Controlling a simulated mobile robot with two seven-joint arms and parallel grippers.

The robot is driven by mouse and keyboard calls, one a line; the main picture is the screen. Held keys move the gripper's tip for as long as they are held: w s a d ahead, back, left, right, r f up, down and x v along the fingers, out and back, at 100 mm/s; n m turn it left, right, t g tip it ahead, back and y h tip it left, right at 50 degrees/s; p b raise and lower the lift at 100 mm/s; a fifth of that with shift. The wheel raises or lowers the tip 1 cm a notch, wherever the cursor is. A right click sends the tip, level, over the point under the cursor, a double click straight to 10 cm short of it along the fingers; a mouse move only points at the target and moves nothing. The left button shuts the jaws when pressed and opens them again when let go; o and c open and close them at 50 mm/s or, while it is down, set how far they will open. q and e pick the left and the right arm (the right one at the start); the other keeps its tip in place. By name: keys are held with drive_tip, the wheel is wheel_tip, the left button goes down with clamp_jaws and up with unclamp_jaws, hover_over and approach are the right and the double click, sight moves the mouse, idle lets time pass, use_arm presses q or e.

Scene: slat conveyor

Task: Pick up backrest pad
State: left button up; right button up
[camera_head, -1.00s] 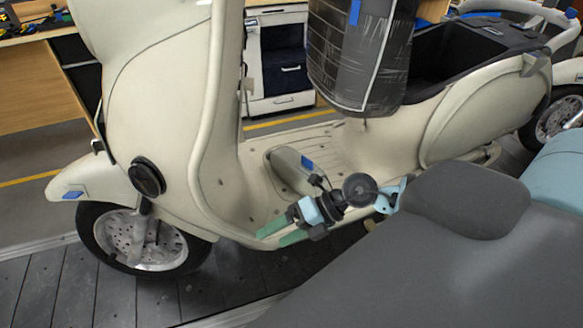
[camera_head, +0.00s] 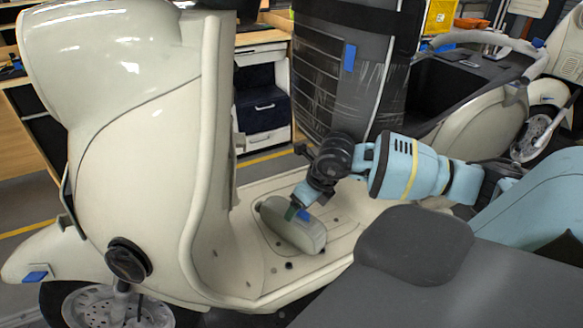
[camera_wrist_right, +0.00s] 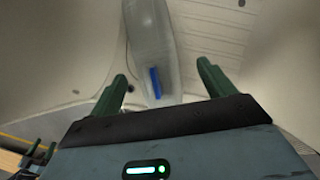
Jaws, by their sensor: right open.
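The backrest pad (camera_head: 308,236) is a pale, rounded, elongated piece with a blue tape mark. It lies on the scooter's footboard, and its top end is partly hidden by my right gripper (camera_head: 295,212). In the right wrist view the pad (camera_wrist_right: 150,45) runs away from me, its blue tape near the gap between the fingers. There, my right gripper (camera_wrist_right: 163,80) shows two green fingers spread apart with nothing clamped between them. Whether a finger touches the pad cannot be told.
The cream scooter's front shield (camera_head: 150,150) rises left of the pad. The footboard (camera_head: 262,285) is bare around the pad. A drawer cabinet (camera_head: 262,95) stands behind.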

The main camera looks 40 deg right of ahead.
sight(292, 223)
drive_tip(key=shift+a+x, duration=0.2)
drive_tip(key=shift+x, duration=1.2)
drive_tip(key=shift+a+x, duration=0.2)
drive_tip(key=shift+x, duration=1.25)
drive_tip(key=shift+c, duration=0.3)
drive_tip(key=shift+r, duration=0.1)
drive_tip(key=c, duration=1.2)
